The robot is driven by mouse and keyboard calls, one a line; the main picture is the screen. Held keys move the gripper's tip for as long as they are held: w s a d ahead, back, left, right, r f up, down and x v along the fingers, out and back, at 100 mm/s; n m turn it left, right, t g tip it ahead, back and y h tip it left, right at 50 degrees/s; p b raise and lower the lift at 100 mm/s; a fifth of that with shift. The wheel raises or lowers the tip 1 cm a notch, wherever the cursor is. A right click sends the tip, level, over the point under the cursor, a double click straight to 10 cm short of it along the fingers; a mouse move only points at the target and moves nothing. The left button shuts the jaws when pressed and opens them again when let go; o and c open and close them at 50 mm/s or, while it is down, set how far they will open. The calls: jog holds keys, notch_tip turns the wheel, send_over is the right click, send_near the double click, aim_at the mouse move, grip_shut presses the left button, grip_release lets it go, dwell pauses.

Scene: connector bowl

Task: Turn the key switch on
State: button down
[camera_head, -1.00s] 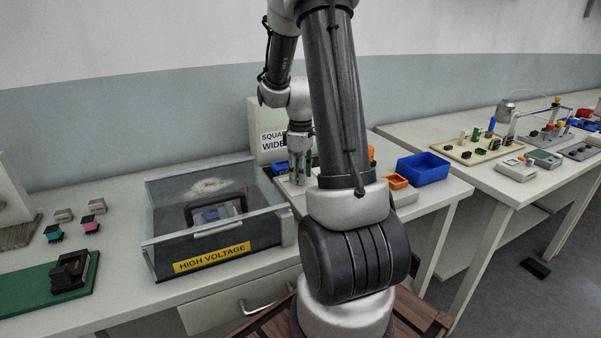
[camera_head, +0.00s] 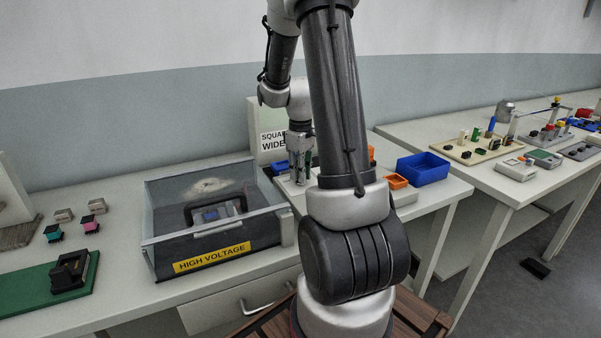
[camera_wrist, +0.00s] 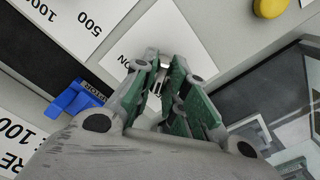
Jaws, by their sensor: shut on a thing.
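My gripper (camera_wrist: 158,72) is pointed down at a pale panel (camera_wrist: 118,60) marked with letters that read as "ON" in the wrist view. Its green-padded fingers are closed on a small pale piece (camera_wrist: 158,88), which looks like the key of the key switch. The fingers hide most of the key and the switch body, so I cannot tell the key's angle. In the head view my gripper (camera_head: 301,168) is low over the bench, behind the clear box, and the switch is hidden there.
A clear box labelled "HIGH VOLTAGE" (camera_head: 212,257) stands left of my gripper. A "SQUARE WIDE" sign (camera_head: 273,141) stands behind it. A blue part (camera_wrist: 72,98) is close by in the wrist view.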

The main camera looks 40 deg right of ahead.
jog(key=m, duration=0.4)
jog(key=shift+m, duration=0.3)
jog(key=m, duration=0.3)
jog(key=shift+m, duration=0.3)
jog(key=m, duration=0.3)
jog(key=shift+m, duration=2.1)
jog(key=c, duration=1.4)
grip_release()
jog(key=shift+c, duration=0.2)
